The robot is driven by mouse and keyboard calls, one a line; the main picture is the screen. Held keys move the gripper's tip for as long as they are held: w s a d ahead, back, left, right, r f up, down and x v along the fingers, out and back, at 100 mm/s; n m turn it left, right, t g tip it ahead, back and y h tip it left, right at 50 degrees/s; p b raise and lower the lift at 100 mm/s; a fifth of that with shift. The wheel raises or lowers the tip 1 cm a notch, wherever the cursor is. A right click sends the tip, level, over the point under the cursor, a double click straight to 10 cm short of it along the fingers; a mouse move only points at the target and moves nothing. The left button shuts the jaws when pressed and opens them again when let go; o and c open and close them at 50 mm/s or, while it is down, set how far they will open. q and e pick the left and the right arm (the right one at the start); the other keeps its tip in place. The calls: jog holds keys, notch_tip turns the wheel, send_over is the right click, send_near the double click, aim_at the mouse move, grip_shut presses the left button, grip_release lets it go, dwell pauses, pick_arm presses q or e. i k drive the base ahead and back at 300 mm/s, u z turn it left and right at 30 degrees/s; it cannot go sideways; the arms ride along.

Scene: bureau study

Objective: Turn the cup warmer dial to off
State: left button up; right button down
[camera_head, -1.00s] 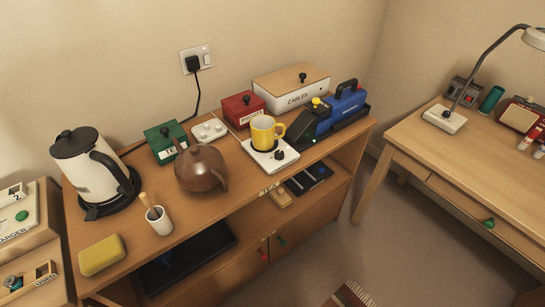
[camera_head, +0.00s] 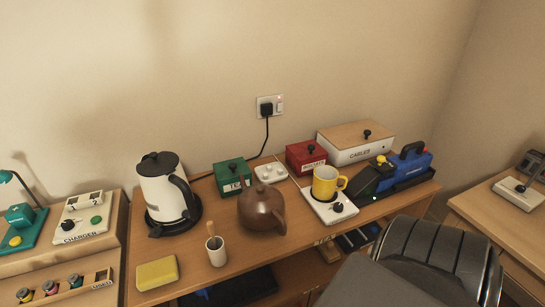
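The cup warmer (camera_head: 322,210) is a white square pad on the wooden sideboard, right of the brown teapot. Its black dial (camera_head: 338,207) sits at the front right corner; its setting is too small to read. A yellow mug (camera_head: 326,182) stands on the warmer, behind and left of the dial. One of my arms, dark grey, shows at the lower right, in front of the sideboard and below the warmer. No gripper fingers of mine are in view.
The brown teapot (camera_head: 262,208) stands close left of the warmer. A blue device (camera_head: 407,163) on a black base is close on the right. A red box (camera_head: 306,157) and CABLES box (camera_head: 356,146) stand behind. A kettle (camera_head: 166,190), white cup (camera_head: 216,251) and yellow sponge (camera_head: 157,272) are farther left.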

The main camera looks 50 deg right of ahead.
aim_at(338, 207)
jog(key=u, duration=0.3)
jog(key=k, duration=1.9)
jog(key=z, duration=2.35)
jog(key=i, duration=0.5)
